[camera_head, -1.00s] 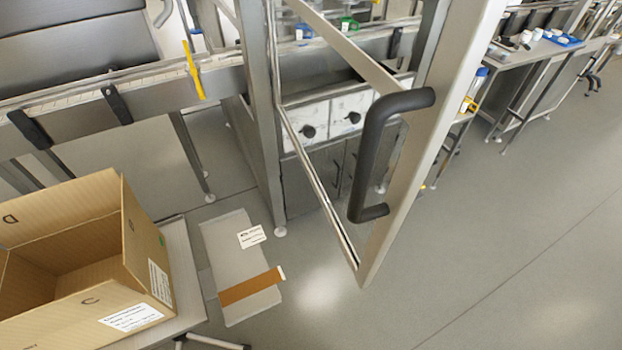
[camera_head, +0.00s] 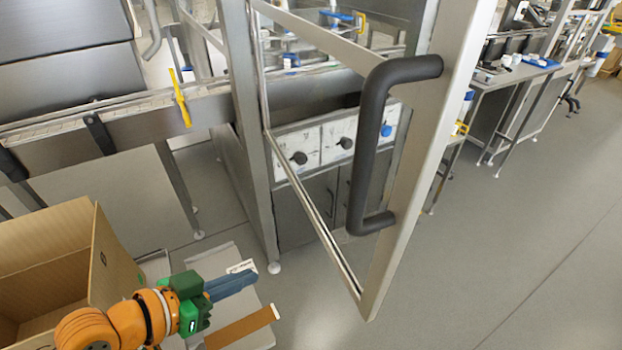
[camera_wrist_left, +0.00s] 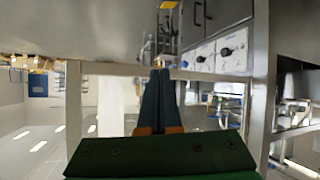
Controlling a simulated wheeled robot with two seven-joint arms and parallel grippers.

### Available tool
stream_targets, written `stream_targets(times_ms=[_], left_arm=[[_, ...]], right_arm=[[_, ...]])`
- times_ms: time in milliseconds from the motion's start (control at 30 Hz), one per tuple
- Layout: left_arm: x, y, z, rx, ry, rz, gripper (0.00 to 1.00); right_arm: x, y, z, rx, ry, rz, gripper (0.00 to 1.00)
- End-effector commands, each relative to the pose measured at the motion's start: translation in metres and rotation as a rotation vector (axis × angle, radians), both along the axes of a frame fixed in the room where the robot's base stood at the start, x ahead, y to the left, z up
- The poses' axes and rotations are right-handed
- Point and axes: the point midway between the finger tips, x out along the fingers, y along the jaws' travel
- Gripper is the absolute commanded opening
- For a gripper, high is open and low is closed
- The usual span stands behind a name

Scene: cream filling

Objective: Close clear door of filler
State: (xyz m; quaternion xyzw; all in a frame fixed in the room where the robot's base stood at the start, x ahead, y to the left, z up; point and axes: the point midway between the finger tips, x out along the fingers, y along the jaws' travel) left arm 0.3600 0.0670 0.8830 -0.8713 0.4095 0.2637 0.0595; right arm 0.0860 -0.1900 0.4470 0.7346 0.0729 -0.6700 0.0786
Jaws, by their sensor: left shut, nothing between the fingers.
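The clear door of the filler stands swung open, its metal frame (camera_head: 412,190) slanting through the middle of the head view. A thick black handle (camera_head: 372,150) is fixed on its outer edge. My left gripper (camera_head: 250,277) is in the lower left of the head view, pointing right, below and left of the door and apart from the handle. Its blue fingers are together and hold nothing. In the left wrist view the closed fingers (camera_wrist_left: 161,75) point towards a pale frame bar (camera_wrist_left: 120,70). My right gripper is not in view.
An open cardboard box (camera_head: 60,265) stands at the lower left beside my left arm. A conveyor (camera_head: 130,115) with a yellow clamp (camera_head: 179,98) runs left of the filler. The floor (camera_head: 500,260) right of the door is clear.

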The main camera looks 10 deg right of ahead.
Motion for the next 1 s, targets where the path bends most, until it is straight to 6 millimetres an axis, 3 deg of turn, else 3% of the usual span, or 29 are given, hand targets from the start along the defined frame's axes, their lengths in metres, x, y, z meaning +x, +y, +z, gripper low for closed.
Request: stream_targets(times_ms=[67, 200, 333, 400, 567, 1000], left_arm=[[0.003, -0.011, 0.059, -0.082, -0.120, -0.133, 0.00], [-0.018, -0.018, 0.170, -0.263, -0.273, -0.333, 0.00], [-0.043, -0.015, 0.237, -0.384, -0.339, -0.420, 0.00], [-0.050, -0.014, 0.253, -0.416, -0.350, -0.438, 0.00], [-0.049, -0.030, 0.264, -0.432, -0.348, -0.448, 0.00], [-0.029, -0.121, 0.264, -0.436, -0.343, -0.450, 0.00]], right_arm=[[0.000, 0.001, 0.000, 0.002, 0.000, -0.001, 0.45], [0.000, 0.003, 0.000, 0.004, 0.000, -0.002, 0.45], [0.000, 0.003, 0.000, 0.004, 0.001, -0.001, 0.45], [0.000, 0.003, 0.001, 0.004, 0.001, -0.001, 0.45], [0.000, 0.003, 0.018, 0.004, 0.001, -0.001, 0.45], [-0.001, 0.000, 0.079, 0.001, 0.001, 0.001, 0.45]])
